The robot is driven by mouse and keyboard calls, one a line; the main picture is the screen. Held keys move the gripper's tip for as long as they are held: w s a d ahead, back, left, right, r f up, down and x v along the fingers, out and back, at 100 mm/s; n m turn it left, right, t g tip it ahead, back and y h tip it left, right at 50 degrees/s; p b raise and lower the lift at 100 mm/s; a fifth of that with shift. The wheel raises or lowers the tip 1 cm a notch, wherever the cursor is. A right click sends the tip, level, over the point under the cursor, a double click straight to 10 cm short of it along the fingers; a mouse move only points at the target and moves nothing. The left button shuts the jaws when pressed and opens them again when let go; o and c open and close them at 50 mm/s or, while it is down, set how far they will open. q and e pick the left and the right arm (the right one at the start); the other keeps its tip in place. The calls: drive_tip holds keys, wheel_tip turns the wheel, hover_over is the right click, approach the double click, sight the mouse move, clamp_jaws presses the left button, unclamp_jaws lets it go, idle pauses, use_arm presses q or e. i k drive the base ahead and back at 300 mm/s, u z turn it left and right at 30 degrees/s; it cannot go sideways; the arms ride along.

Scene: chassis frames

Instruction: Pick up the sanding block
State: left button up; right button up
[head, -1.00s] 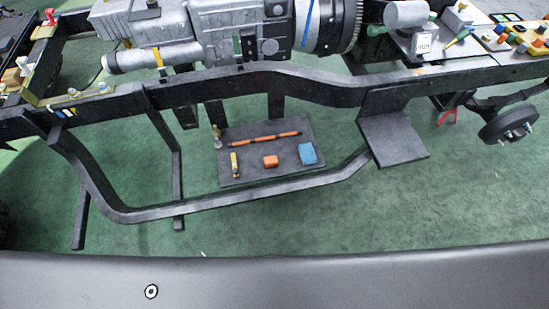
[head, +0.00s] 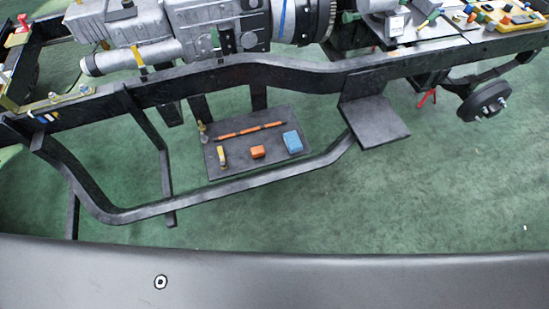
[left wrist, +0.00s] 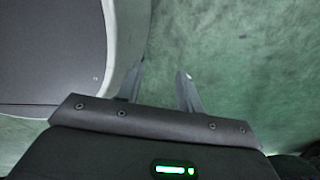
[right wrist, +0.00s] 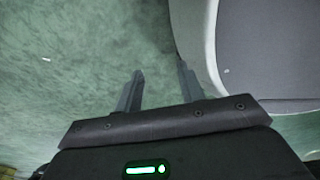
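On a dark flat board (head: 235,170) low among the frame rails lie a small orange block (head: 258,152) and a larger blue block (head: 292,141). Either could be the sanding block; the frames do not settle which. A yellow-and-dark item (head: 222,157), an orange-and-dark rod (head: 250,131) and a small brass-coloured piece (head: 202,129) are on the same board. My left gripper (left wrist: 158,88) is open and empty over green floor. My right gripper (right wrist: 157,86) is open and empty over green floor. Neither gripper shows in the head view.
A long dark chassis rail (head: 300,76) runs above the board, and a lower curved rail (head: 250,189) passes in front of it. A dark plate (head: 375,122) juts out at the right. A grey engine and gearbox (head: 200,30) sit behind. Green floor (head: 400,200) is clear in front.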

sight(258, 152)
drive_tip(key=z, duration=0.4)
drive_tip(key=k, duration=0.45)
drive_tip(key=z, duration=0.85)
drive_tip(key=i, duration=0.85)
drive_tip(key=u, duration=0.55)
drive_tip(key=i, duration=0.75)
drive_tip(key=u, duration=0.7)
